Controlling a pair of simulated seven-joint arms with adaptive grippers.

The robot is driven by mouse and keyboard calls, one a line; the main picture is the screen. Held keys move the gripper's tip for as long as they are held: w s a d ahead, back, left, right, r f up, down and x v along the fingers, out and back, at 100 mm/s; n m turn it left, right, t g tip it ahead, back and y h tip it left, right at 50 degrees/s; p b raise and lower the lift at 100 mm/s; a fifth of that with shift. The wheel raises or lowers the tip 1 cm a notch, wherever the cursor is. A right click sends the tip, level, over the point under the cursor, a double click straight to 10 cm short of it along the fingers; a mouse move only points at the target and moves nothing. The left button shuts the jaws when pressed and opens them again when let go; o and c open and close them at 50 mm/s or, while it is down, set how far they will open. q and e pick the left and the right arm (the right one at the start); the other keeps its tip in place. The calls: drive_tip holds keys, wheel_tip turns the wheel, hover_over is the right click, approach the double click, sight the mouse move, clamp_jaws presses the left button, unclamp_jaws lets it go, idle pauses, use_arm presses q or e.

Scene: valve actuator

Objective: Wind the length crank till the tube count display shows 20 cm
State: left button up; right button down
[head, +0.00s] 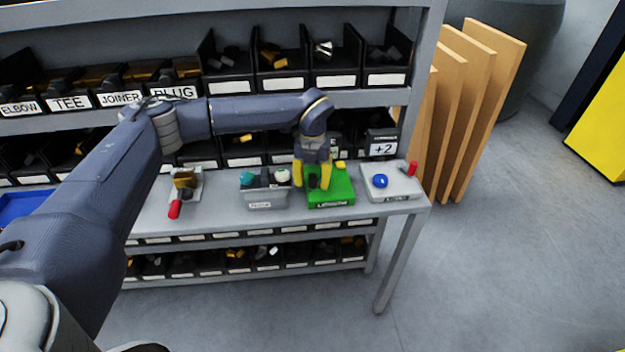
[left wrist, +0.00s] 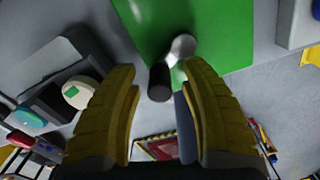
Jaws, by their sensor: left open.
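The green box (head: 340,190) with a label on its front, partly legible as length, stands on the bench. Its top also shows in the left wrist view (left wrist: 215,30). There, a crank with a silver arm (left wrist: 182,47) and a dark knob (left wrist: 159,84) sticks out from it. My left gripper (head: 312,186) has yellow fingers and points down over the green box. In the left wrist view the open fingers (left wrist: 165,112) stand either side of the knob; I cannot tell whether they touch it. A dark display (head: 383,149) reads "+2"; its small caption is unreadable. My right gripper is out of view.
Left of the green box stands a grey box (head: 264,200) with teal and cream buttons. Right of it is a grey unit (head: 388,193) with a blue knob and red handle. A red-handled clamp (head: 175,208) is farther left. Part bins (head: 280,85) line the shelves behind.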

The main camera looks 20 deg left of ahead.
use_arm(q)
clamp_jaws()
idle(0.4)
drive_tip(key=shift+w, duration=0.1)
drive_tip(key=m, duration=0.2)
drive_tip(key=w+a+m, duration=0.1)
drive_tip(key=m, duration=0.1)
drive_tip(key=shift+a, duration=0.1)
drive_tip(key=shift+w+a+m, duration=0.15)
drive_tip(key=shift+w+m, duration=0.25)
drive_tip(key=shift+m, duration=0.8)
drive_tip(key=shift+w+a+m, duration=0.15)
drive_tip(key=shift+w+m, duration=0.25)
drive_tip(key=shift+m, duration=0.8)
unclamp_jaws()
